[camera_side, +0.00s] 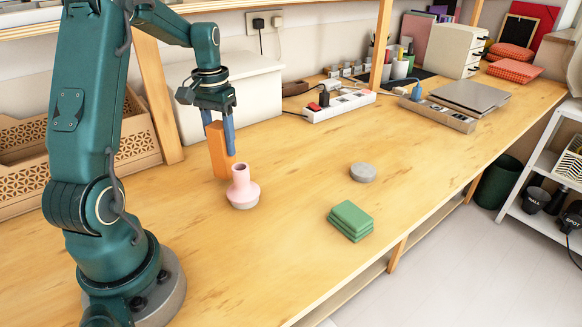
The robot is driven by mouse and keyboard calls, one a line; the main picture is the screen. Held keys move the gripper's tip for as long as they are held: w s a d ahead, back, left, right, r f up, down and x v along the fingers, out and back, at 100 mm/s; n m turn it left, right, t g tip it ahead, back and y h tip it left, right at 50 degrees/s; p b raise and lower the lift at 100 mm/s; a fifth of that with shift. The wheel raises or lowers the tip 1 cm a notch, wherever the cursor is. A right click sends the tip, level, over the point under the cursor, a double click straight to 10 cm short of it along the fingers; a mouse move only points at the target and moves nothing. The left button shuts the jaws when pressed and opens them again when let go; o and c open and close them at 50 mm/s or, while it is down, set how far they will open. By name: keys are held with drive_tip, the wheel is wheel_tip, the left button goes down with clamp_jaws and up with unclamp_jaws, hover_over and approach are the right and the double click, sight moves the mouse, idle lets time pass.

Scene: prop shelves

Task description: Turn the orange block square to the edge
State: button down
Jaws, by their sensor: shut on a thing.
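The orange block (218,158) stands upright on the wooden table, left of the middle. My gripper (219,133) points down from above, its blue fingers shut on the upper part of the block. The block's lower end is at or close to the tabletop; I cannot tell whether it touches. The table's front edge (400,238) runs diagonally from lower left to upper right. The pink vase partly hides the block's lower right side.
A pink vase (242,190) stands just in front of the block. A grey disc (363,172) and stacked green pads (350,220) lie to the right. A white box (255,100) and a power strip (340,105) sit behind.

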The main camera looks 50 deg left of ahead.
drive_tip(key=m, duration=0.5)
drive_tip(key=shift+f+m, duration=0.3)
drive_tip(key=shift+f, duration=0.5)
drive_tip(key=shift+f, duration=0.15)
drive_tip(key=shift+c, duration=1.2)
unclamp_jaws()
